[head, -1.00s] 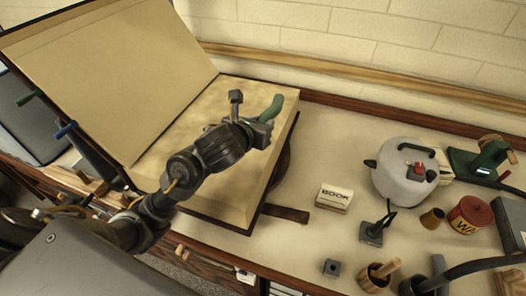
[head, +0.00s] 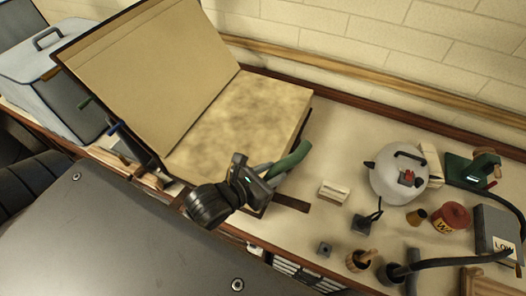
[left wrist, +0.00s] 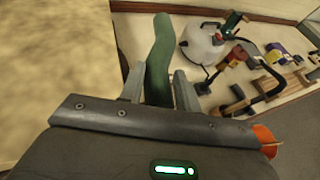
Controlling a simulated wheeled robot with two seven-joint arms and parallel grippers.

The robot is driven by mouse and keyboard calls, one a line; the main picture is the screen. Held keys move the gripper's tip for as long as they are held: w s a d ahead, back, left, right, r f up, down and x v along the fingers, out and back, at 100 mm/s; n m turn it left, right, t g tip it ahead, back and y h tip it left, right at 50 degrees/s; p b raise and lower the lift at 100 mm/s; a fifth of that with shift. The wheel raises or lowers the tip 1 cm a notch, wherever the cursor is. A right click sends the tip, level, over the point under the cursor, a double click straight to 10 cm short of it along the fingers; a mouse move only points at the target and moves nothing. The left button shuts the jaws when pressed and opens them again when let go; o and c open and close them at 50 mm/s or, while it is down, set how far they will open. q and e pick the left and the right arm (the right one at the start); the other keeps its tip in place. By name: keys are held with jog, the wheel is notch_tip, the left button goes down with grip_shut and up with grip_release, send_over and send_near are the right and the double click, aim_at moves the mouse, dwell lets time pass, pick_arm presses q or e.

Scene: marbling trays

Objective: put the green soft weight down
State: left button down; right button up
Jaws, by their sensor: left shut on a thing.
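The green soft weight (head: 292,158) is a bent, sausage-like dark green roll. My left gripper (head: 262,180) is shut on it near the lower right edge of a large open book (head: 245,115). In the left wrist view the weight (left wrist: 160,50) stands up between the two fingers (left wrist: 158,92) and its free end points away from the gripper. The book's mottled page lies left of it there. Whether the weight touches the page is hard to tell. My right gripper is not in view.
On the bench right of the book are a small pale block (head: 333,190), a white pot with a black handle (head: 392,182), a red tin (head: 457,213) and a dark green tool (head: 470,170). Bare bench (head: 345,140) lies between book and pot. A grey-blue case (head: 45,65) stands left.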

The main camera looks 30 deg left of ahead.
pick_arm(q)
jog(key=b, duration=1.1)
send_over(254, 165)
jog(key=s+d, duration=0.2)
jog(key=d, duration=0.1)
notch_tip(254, 165, down, 6)
jog(key=a+f, duration=0.1)
jog(key=w+a+f+p, duration=0.1)
jog(key=shift+w+a+f, duration=0.2)
jog(key=shift+w+f, duration=0.05)
jog(key=shift+f, duration=0.05)
jog(key=shift+w+a+f+p, duration=0.25)
jog(key=shift+a+f+p, duration=0.05)
jog(key=shift+f, duration=0.3)
notch_tip(254, 165, down, 3)
jog(key=shift+r+p, duration=0.1)
jog(key=shift+p, duration=0.6)
jog(key=shift+f, duration=0.3)
jog(key=c, duration=1.4)
grip_release()
jog(key=shift+f, duration=0.1)
jog(key=shift+c, duration=0.2)
jog(key=o, duration=0.4)
